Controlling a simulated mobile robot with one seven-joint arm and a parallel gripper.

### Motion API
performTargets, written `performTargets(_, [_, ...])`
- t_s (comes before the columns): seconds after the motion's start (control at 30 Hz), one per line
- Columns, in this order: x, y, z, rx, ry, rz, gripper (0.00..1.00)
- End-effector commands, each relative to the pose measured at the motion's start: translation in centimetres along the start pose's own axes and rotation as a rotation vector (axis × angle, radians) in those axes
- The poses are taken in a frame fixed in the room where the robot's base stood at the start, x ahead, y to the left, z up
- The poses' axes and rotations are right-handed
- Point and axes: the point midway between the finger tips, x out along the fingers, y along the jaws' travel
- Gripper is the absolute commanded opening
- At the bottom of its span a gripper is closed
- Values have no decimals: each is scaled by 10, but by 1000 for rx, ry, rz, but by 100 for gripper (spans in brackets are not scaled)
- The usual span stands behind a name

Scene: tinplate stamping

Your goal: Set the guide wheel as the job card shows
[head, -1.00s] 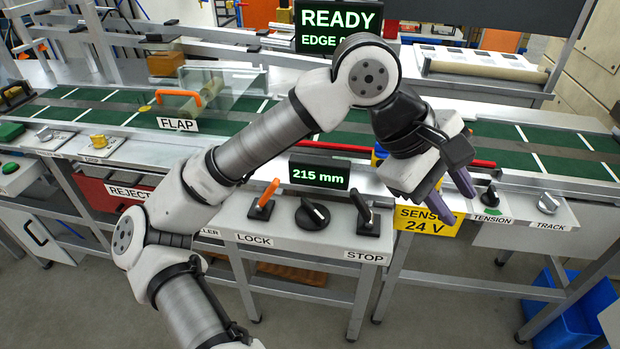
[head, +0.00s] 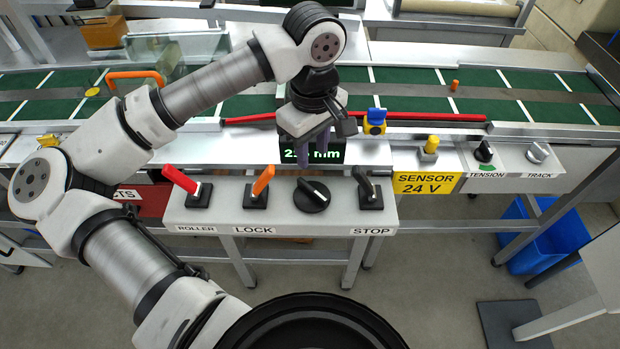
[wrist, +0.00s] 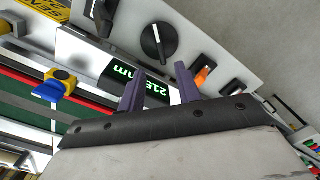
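The guide wheel is most likely the black round knob (head: 312,196) with a white pointer line, on the front panel between the LOCK and STOP levers. It also shows in the wrist view (wrist: 160,42). Behind it a display (head: 345,153) is partly covered by my gripper; the wrist view shows its green reading (wrist: 120,73), 215 mm. My gripper (head: 318,150) hangs fingers-down in front of the display, behind and above the knob, apart from it. In the wrist view its two purple fingers (wrist: 160,70) stand apart with nothing between them. No job card is readable now.
The panel also carries a red ROLLER lever (head: 183,181), an orange LOCK lever (head: 262,184) and a black STOP lever (head: 369,190). A yellow-and-blue sensor (head: 375,121) and red rail (head: 450,117) lie behind. A yellow SENSOR 24 V box (head: 425,183) stands to the right.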

Motion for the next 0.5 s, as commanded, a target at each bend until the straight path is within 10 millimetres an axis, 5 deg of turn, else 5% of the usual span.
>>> performTargets(0.5, [96,0,1,0,-4,1,34])
